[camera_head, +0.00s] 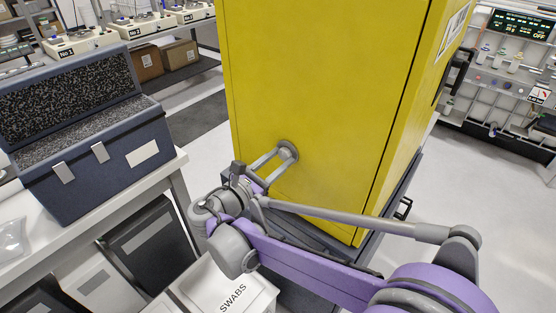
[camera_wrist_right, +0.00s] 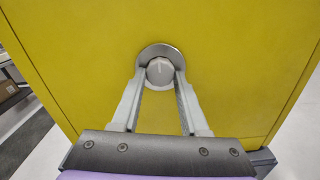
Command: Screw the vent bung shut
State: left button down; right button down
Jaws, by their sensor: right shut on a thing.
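The vent bung (camera_head: 286,153) is a small grey round cap on the side of a yellow cabinet (camera_head: 310,90). In the right wrist view the bung (camera_wrist_right: 160,71) sits in front of a grey ring (camera_wrist_right: 150,50) on the yellow panel (camera_wrist_right: 85,60). My right gripper (camera_head: 283,156) reaches the cabinet, and its two fingers are shut on the bung from both sides. In the wrist view the fingertips of this gripper (camera_wrist_right: 160,76) flank the cap. I cannot tell how deep the bung is seated. My left gripper is not in view.
A bench at the left carries a dark blue case (camera_head: 90,140) with a speckled foam lining. A white bin marked SWABS (camera_head: 215,285) stands below my right arm. A shelf rack (camera_head: 510,85) stands at the back right. Open floor lies behind the cabinet.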

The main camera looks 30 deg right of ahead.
jog(key=shift+c, duration=2.1)
grip_release()
jog(key=v, duration=1.1)
jog(key=shift+b, duration=0.3)
